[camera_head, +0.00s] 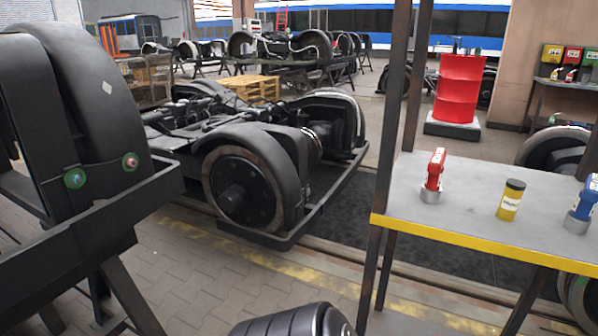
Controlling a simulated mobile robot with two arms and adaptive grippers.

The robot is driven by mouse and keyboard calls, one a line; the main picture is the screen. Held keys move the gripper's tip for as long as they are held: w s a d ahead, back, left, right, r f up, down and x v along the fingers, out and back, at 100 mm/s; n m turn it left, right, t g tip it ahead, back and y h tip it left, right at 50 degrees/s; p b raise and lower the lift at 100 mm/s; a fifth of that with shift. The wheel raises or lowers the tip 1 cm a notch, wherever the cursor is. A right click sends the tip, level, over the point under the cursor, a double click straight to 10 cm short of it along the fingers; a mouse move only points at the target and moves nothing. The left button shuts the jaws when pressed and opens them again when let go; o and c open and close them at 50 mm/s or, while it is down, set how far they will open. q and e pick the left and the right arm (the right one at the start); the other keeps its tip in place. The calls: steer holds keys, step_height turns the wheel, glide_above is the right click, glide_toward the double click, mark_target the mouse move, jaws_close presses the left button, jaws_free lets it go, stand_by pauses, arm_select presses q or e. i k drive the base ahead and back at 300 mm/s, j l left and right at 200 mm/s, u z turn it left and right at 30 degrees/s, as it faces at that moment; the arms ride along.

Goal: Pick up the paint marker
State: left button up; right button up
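A short yellow cylinder with a black cap and a small pale label, which looks like the paint marker (510,201), stands upright on a grey worktable (470,213) with a yellow front edge, at the right. The label's writing is too small to read surely. Neither of my grippers shows in the head view, so their distance to the marker cannot be told.
A red-handled tool (435,174) stands left of the marker and a blue one (583,207) right of it, both apart from it. A dark table post (392,130) rises at the table's left. A bogie (250,165) stands left of the table.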

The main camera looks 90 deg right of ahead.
mark_target(514, 189)
steer(key=z, duration=4)
